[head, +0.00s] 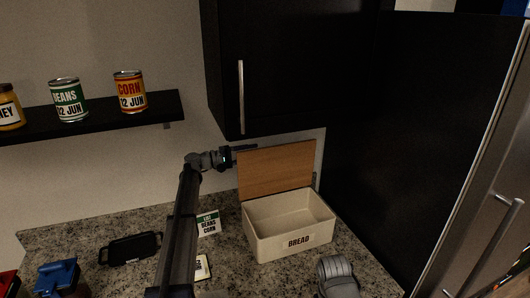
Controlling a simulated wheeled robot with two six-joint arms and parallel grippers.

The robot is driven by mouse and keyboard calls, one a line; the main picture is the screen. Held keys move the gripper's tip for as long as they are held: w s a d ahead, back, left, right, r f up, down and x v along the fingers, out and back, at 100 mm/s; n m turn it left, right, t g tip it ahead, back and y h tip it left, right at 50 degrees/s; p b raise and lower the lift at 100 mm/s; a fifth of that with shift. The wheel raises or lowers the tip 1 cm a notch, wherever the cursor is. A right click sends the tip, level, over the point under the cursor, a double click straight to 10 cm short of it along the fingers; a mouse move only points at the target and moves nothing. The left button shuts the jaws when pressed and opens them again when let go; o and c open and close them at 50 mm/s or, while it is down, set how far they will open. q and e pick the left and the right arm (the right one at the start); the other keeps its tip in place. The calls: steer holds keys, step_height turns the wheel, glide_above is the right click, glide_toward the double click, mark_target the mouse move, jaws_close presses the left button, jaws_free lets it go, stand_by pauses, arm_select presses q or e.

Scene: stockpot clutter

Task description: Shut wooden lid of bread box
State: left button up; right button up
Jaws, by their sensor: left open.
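The cream bread box (290,243), marked BREAD, stands on the granite counter against the wall. Its wooden lid (276,171) is raised and stands upright at the back edge, and the box is open with an empty-looking inside. My left gripper (246,149) is open at the top left corner of the lid, its fingers pointing right. I cannot tell whether it touches the lid. My right gripper is not in view.
Black cabinets (285,60) hang just above the lid. A shelf (165,107) holds cans.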

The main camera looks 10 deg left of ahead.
mark_target(265, 150)
arm_select(q)
steer(key=x, duration=0.6)
steer(key=shift+a, duration=0.1)
jaws_close()
stand_by(1.2)
